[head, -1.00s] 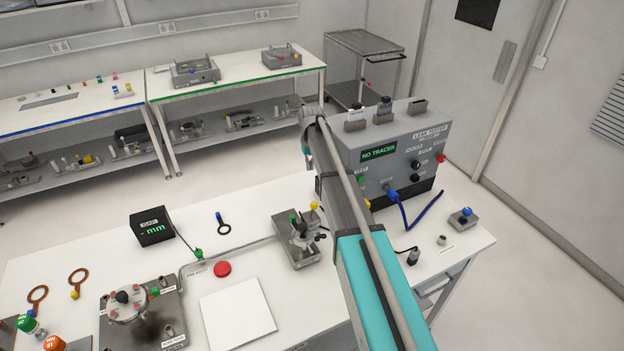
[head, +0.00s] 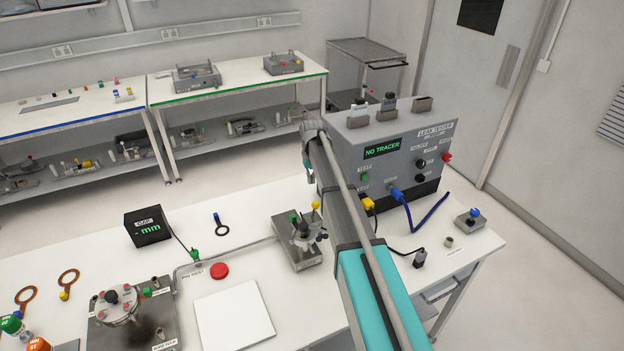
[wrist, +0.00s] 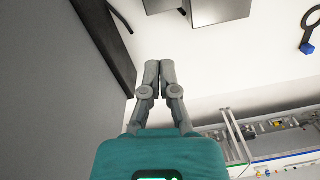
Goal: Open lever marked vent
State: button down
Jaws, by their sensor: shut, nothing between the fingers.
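No label reading "vent" is legible. A round metal chamber (head: 119,305) on a grey plate stands at the front left of the bench, with a green handle (head: 147,292) at its right. A smaller grey fixture (head: 298,246) with green and yellow knobs stands mid-bench, left of my arm. In the wrist view, my gripper (wrist: 160,66) is shut and empty, its fingertips together over the white bench. It is beside a large grey wall, apparently the leak tester's side.
The leak tester (head: 436,158), reading "NO TRACER", stands right of my arm with a blue hose (head: 428,213). A gap display (head: 147,227), a red button (head: 219,270), a blue-tabbed ring (head: 222,229) and a white pad (head: 235,317) lie left.

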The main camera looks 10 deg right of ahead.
aim_at(314, 211)
jog(key=shift+s+d+f+b, duration=0.1)
jog(key=shift+s+f+b, duration=1.6)
jog(key=shift+s+f, duration=0.35)
jog(key=shift+r, duration=0.1)
jog(key=shift+s+d, duration=0.2)
jog(key=shift+d, duration=0.05)
